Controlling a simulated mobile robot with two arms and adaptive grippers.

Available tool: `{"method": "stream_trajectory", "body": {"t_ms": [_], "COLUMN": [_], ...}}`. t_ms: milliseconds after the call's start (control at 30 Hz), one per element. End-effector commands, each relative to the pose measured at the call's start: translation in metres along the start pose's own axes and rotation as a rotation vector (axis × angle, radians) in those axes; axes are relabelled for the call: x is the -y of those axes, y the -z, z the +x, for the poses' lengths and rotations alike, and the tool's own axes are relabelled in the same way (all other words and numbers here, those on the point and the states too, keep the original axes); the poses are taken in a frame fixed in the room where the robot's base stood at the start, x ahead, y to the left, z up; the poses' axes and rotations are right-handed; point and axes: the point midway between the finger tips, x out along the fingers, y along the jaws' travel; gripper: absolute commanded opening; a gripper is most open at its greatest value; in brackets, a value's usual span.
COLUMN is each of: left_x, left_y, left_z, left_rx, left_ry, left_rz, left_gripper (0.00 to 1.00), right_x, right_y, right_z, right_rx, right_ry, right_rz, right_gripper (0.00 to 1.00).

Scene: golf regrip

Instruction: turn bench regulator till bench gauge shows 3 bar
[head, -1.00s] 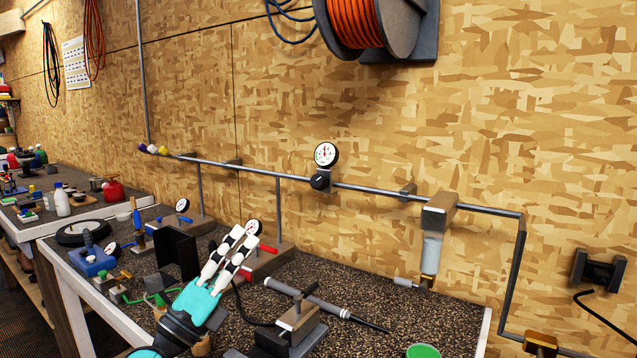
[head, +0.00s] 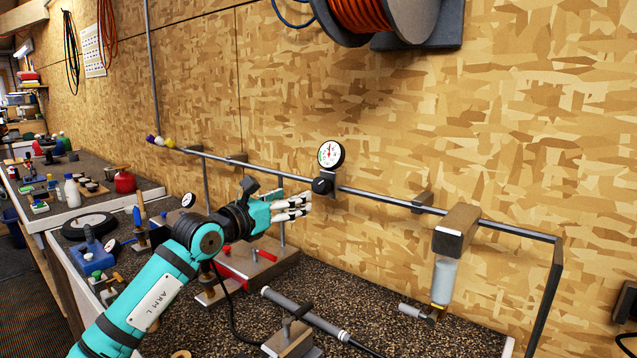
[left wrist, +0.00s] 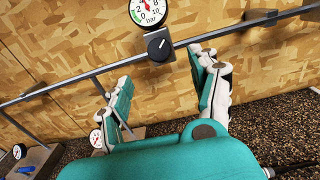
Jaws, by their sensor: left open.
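The bench regulator, a black knob (head: 322,186) with a white pointer mark, sits on the wall pipe. The bench gauge (head: 331,154), a round white dial, is just above it. In the left wrist view the knob (left wrist: 159,45) is ahead of the fingers, with the gauge (left wrist: 150,10) cut by the top edge. The dial is marked in bar; I cannot read its needle surely. My left gripper (head: 309,203) is open and empty, just left of and slightly below the knob. Its fingers also show apart in the left wrist view (left wrist: 162,72). My right gripper is out of view.
The grey pipe (head: 378,200) runs along the wall, with brackets and a filter bowl (head: 444,281) at right. Space before the knob is clear.

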Motion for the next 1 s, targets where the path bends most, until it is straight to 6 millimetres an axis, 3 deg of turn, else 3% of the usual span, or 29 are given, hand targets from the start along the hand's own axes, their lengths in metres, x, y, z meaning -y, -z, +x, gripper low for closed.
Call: {"method": "stream_trajectory", "body": {"t_ms": [300, 500, 700, 1000], "left_x": [0.001, 0.0, 0.0, 0.0], "left_y": [0.001, 0.002, 0.001, 0.0], "left_z": [0.06, 0.086, 0.099, 0.102], "left_rx": [0.001, 0.002, 0.001, 0.002], "left_ry": [0.0, 0.0, 0.0, 0.0], "left_rz": [-0.001, -0.003, 0.0, 0.001], "left_gripper": [0.62, 0.62, 0.62, 0.62], "right_x": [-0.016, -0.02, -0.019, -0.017], "right_y": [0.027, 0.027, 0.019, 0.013], "right_z": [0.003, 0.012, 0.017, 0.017], "right_rx": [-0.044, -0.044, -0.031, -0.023], "right_ry": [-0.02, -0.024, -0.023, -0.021], "right_rz": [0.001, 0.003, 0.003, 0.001], "right_gripper": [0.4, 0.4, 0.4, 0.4]}}
